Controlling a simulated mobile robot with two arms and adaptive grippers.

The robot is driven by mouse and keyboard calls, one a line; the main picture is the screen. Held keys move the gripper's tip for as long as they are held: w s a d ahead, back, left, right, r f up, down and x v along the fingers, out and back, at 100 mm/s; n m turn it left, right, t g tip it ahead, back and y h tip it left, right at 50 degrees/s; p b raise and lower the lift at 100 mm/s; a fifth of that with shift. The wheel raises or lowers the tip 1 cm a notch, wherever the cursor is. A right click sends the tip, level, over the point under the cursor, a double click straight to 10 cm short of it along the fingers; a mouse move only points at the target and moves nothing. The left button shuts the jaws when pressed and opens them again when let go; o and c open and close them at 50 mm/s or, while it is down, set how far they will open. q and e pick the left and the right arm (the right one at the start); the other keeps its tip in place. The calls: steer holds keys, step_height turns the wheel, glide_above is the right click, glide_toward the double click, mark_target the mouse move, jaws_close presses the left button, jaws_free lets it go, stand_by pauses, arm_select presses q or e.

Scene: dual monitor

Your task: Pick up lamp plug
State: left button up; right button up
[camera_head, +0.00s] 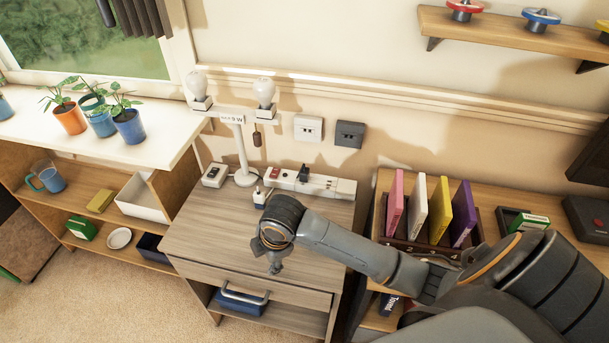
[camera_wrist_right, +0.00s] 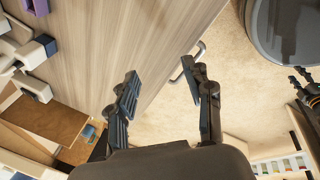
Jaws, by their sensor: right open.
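A small pale plug (camera_head: 259,197) with a dark top stands on the wooden cabinet top (camera_head: 205,232), in front of the power strip; I take it to be the lamp plug. The two-bulb lamp (camera_head: 241,150) stands behind it. My right gripper (camera_head: 274,266) points down over the front part of the cabinet top, nearer than the plug and apart from it. In the wrist view the right gripper (camera_wrist_right: 162,82) is open, with nothing between its fingers. Pale and dark blocky objects (camera_wrist_right: 36,52) show at that view's left edge; I cannot tell which is the plug.
The white power strip (camera_head: 325,185) holds a black plug (camera_head: 304,172). A switch box (camera_head: 215,175) sits left of the lamp base. A rack of coloured upright cases (camera_head: 440,212) stands right of the cabinet. The cabinet's front left top is clear.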

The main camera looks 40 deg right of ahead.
steer(key=w+d+r+n+h, duration=0.2)
steer(key=w+d+r+n, duration=0.45)
steer(key=w+d, duration=0.35)
steer(key=n+g+h, duration=0.1)
steer(key=n+h, duration=0.1)
steer(key=n, duration=0.1)
glide_toward(305, 170)
steer(key=shift+b+x, duration=0.4)
steer(key=shift+x, duration=4)
steer(key=shift+a, duration=0.1)
jaws_close()
steer(key=shift+r, duration=0.15)
